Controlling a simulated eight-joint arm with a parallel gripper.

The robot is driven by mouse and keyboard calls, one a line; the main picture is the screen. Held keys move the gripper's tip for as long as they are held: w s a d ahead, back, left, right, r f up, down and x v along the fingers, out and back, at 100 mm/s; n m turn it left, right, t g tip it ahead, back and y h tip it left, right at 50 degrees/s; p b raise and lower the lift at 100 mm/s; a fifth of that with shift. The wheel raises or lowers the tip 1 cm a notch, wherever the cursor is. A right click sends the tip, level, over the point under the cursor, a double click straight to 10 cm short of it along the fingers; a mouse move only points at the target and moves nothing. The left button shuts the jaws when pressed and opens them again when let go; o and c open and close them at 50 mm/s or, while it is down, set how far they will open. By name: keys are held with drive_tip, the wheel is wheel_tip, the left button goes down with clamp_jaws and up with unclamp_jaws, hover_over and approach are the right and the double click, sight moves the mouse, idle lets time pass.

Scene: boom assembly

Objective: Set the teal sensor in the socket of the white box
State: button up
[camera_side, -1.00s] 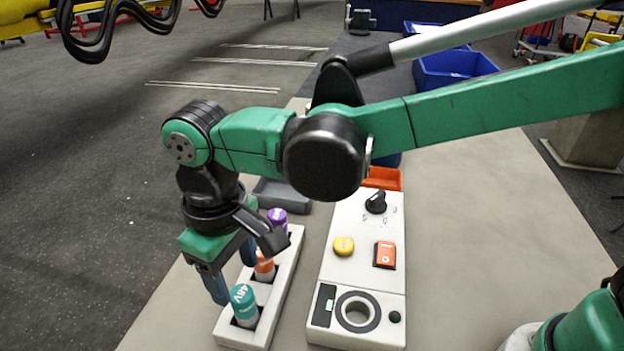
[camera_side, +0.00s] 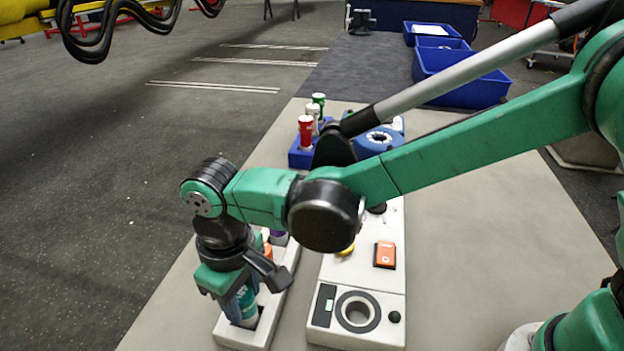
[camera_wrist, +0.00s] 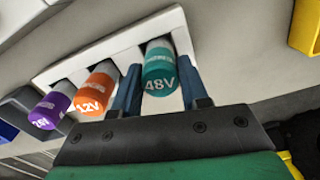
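The teal sensor, marked 48V, stands upright in the near slot of a white rack (camera_side: 230,331); it shows in the side view (camera_side: 246,308) and the wrist view (camera_wrist: 160,78). My gripper (camera_side: 241,297) is lowered over it from above. In the wrist view my gripper's blue fingers (camera_wrist: 160,88) stand on either side of the sensor, with a narrow gap at each side, so it is open around it. The white box (camera_side: 332,272) lies right of the rack. Its round socket (camera_side: 358,312), ringed in black, is empty at the near end.
An orange sensor (camera_wrist: 96,90) and a purple sensor (camera_wrist: 49,108) stand in the same rack. The box carries an orange switch (camera_side: 385,254) and a partly hidden yellow button. A blue holder (camera_side: 300,157) with several cylinders stands farther back. The table right of the box is clear.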

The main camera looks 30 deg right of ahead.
sight(243, 293)
clamp_jaws()
drive_tip(key=shift+r, duration=3.25)
drive_tip(key=shift+d+r, duration=0.1)
drive_tip(key=shift+d, duration=0.05)
drive_tip(key=s+d+r, duration=0.3)
drive_tip(key=s+d, duration=0.5)
drive_tip(key=d, duration=0.4)
drive_tip(key=shift+w+a+f, duration=0.1)
drive_tip(key=shift+f, duration=2.15)
